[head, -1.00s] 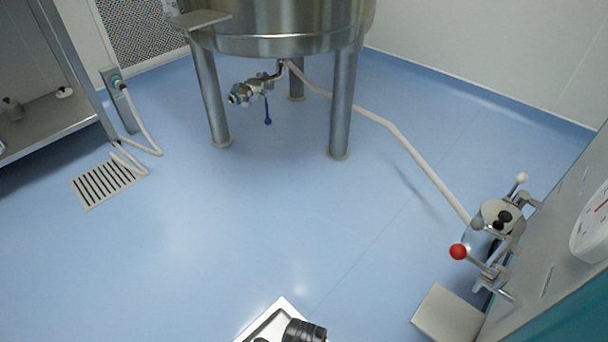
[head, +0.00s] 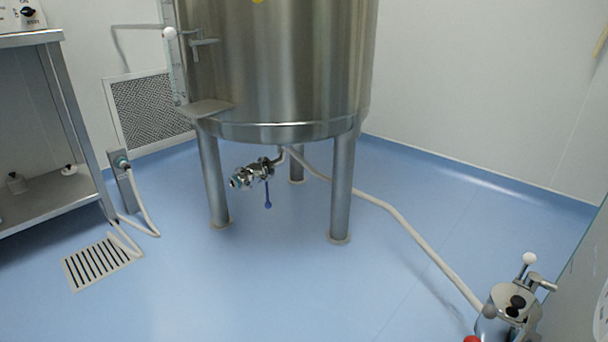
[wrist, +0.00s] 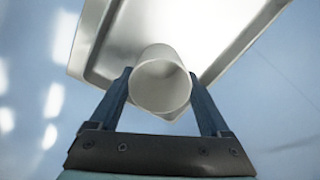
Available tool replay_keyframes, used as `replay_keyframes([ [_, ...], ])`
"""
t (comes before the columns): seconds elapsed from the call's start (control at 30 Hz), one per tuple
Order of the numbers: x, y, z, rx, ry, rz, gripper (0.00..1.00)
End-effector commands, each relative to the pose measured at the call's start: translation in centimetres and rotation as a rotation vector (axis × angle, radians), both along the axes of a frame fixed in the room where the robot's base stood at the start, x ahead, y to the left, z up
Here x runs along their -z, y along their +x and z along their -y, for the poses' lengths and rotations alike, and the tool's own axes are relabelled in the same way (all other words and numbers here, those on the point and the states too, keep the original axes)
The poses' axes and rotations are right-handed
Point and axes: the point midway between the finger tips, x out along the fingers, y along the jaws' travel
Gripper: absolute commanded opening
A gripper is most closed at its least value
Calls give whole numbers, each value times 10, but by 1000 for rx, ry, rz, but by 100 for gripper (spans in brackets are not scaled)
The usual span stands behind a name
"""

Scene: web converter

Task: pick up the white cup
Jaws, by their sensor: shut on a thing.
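The white cup (wrist: 162,84) shows in the middle of the wrist view, its round open end facing the camera. My gripper (wrist: 163,90) has one dark finger on each side of the cup and is shut on it. Behind the cup is a shiny metal tray (wrist: 88,40) with a raised rim. I cannot tell whether the cup still touches the tray. Neither the cup nor my gripper shows in the head view.
A large steel tank (head: 275,65) on legs stands ahead. A white hose (head: 400,222) runs along the blue floor to a metal device (head: 510,310) at the lower right. A shelf (head: 45,210) stands at the left, near a floor drain (head: 98,262).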

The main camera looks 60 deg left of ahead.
Motion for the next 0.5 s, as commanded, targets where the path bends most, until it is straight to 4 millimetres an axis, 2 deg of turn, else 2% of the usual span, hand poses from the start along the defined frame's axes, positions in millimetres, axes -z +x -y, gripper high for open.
replay_keyframes([
  [0.27,-13,0,0,0,1,1,27],
  [0.5,-49,1,0,1,1,1,27],
])
